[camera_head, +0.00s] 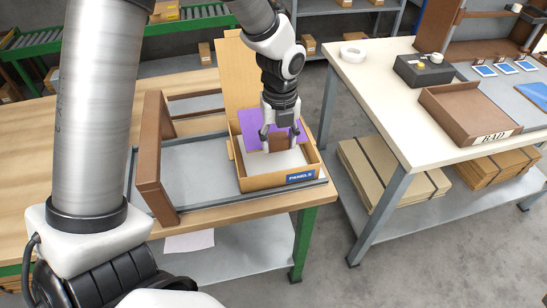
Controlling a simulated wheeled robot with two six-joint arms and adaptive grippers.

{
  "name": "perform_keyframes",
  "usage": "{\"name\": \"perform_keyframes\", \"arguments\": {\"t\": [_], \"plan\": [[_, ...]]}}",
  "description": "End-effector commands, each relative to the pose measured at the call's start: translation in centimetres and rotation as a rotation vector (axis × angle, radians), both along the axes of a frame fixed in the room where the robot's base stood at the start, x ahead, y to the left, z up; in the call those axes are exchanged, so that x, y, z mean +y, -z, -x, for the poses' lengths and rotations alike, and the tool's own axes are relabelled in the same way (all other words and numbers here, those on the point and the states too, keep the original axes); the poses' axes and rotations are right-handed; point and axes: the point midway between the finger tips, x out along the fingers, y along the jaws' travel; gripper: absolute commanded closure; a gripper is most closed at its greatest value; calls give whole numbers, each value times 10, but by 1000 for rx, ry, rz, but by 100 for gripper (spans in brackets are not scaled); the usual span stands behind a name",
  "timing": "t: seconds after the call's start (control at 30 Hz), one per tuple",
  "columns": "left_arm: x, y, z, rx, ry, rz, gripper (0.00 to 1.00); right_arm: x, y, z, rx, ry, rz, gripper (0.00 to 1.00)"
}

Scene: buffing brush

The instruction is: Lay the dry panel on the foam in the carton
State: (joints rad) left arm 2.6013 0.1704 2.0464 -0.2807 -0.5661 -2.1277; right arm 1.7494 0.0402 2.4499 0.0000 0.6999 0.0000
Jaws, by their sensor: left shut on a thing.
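The open carton (253,182), labelled PANELS, stands on the wooden bench with its tall back flap up. Pale grey foam (290,160) shows inside it. A purple panel (250,124) is tilted up at the back of the carton, partly hidden by my gripper. My left gripper (280,138) points down over the carton, its fingers in front of the purple panel and shut on it. A small brown patch shows between the fingers; I cannot tell what it is. Whether the panel's lower edge touches the foam is unclear. My right gripper is out of view.
A brown wooden frame (152,155) stands left of the carton on a grey tray. On the right table are a brown box marked BAD (462,112), a dark box (422,72), blue cards and a white tape roll (352,53). A floor gap separates bench and table.

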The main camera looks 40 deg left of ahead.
Motion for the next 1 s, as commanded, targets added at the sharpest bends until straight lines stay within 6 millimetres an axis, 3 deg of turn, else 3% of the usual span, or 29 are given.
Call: {"name": "perform_keyframes", "arguments": {"t": [0.2, 0.5, 0.83, 0.87, 0.9, 0.93, 1.0], "plan": [[0, 47, 2, 5, 0, 1, 91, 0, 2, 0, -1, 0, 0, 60], [0, 90, 1, 2, 1, 1, 91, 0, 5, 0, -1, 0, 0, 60], [0, 94, 1, 1, -1, 2, 91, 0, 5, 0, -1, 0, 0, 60], [0, 94, 1, 1, -1, 2, 45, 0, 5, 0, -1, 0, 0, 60], [0, 94, 1, 1, -1, 2, 31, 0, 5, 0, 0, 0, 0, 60], [0, 94, 1, 1, -1, 2, 24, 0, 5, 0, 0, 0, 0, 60], [0, 94, 1, 1, -1, 1, 24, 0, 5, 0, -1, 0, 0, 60]]}}
